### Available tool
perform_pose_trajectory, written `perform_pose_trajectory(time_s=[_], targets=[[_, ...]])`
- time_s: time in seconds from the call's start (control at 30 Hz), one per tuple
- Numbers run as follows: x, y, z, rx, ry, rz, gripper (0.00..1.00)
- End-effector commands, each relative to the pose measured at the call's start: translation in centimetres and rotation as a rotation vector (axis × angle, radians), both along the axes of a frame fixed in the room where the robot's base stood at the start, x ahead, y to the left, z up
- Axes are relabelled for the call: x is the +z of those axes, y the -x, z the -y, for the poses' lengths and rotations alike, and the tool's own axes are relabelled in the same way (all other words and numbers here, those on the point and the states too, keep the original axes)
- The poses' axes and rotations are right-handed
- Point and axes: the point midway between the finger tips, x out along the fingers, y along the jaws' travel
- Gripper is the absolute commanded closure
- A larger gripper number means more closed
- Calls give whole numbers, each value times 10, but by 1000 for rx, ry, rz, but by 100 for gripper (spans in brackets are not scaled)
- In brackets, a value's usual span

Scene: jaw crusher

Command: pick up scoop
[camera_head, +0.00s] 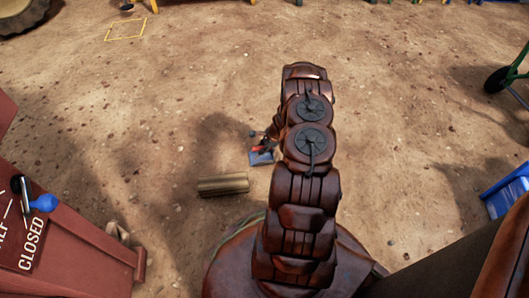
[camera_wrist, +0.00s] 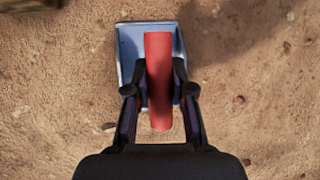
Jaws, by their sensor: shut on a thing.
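The scoop has a blue-grey pan (camera_wrist: 128,52) and a red handle (camera_wrist: 159,85), both clear in the wrist view. My gripper (camera_wrist: 160,92) has its two fingers on either side of the red handle and is shut on it. The pan lies beneath the handle, over sandy ground. In the head view the scoop (camera_head: 261,158) shows just left of my arm, with the gripper (camera_head: 268,142) at its handle, partly hidden by the arm. I cannot tell whether the pan touches the ground.
A tan cylindrical piece (camera_head: 223,184) lies on the dirt left of my arm. A dark red panel marked CLOSED with a blue-knobbed lever (camera_head: 42,203) stands at the left. A blue bin (camera_head: 507,190) and a wheel (camera_head: 497,80) are at the right. Open dirt lies ahead.

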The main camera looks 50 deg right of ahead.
Motion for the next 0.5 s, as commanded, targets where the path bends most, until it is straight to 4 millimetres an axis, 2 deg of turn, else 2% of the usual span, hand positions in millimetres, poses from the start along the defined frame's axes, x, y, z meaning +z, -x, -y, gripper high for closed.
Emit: perform_pose_trajectory(time_s=[0.27,0.47,0.5], targets=[[8,0,0,0,0,-1,100],[40,-1,0,1,0,0,100],[40,3,-2,-1,-1,-1,100]])
